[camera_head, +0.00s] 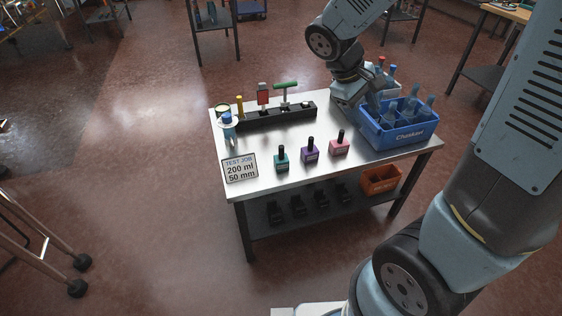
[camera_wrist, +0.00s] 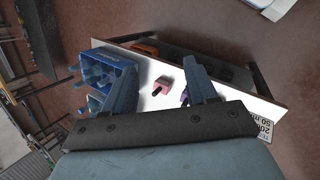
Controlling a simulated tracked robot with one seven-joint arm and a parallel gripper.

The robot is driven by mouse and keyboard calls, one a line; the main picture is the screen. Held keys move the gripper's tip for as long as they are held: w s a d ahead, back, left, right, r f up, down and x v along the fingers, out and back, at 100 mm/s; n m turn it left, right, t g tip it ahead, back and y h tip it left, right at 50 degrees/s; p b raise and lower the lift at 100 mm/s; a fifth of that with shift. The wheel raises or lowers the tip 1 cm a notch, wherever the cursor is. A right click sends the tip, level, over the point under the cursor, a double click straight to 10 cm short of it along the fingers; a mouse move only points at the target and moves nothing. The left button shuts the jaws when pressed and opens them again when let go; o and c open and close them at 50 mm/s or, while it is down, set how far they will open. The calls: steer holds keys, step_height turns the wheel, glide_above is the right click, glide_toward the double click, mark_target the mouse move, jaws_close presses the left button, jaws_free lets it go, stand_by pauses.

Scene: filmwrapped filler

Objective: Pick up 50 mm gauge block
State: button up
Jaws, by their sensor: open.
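Three small blocks with dark upright handles stand in a row on the white tabletop: teal (camera_head: 281,161), purple (camera_head: 309,153) and pink (camera_head: 339,147). Their markings are too small to read, so I cannot tell which is the 50 mm gauge block. A sign (camera_head: 239,168) at the front left reads "TEST JOB 200 ml 50 mm". My gripper (camera_head: 368,104) is above the table's right part, by the blue crate. In the wrist view my open gripper (camera_wrist: 161,62) shows the pink block (camera_wrist: 163,86) between its fingers, below. The purple block (camera_wrist: 184,98) is partly hidden by a finger.
The blue crate (camera_head: 403,138) with several grey bottle-like items stands on the right; it also shows in the wrist view (camera_wrist: 124,62). A black rack (camera_head: 262,119) with upright tools runs along the back. A white-and-blue item (camera_head: 228,128) stands at left. An orange bin (camera_head: 381,180) sits below.

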steer(key=w+a+f+n+t+h, duration=0.1)
steer(key=w+a+f+n+h, duration=0.35)
steer(key=f, duration=0.35)
steer(key=n+t+y, duration=0.3)
steer(key=n+t, duration=1.2)
steer(key=n, duration=0.5)
glide_toward(280, 152)
steer(key=shift+y, duration=0.35)
steer(key=x, duration=0.6)
steer(key=shift+d+f, duration=0.2)
steer(key=shift+d, duration=0.1)
steer(key=shift+r+x, duration=0.2)
steer(key=shift+x, duration=1.15)
steer(key=shift+r+x, duration=0.2)
steer(key=shift+x, duration=1.15)
steer(key=shift+a, duration=0.1)
steer(key=shift+c, duration=0.2)
jaws_close()
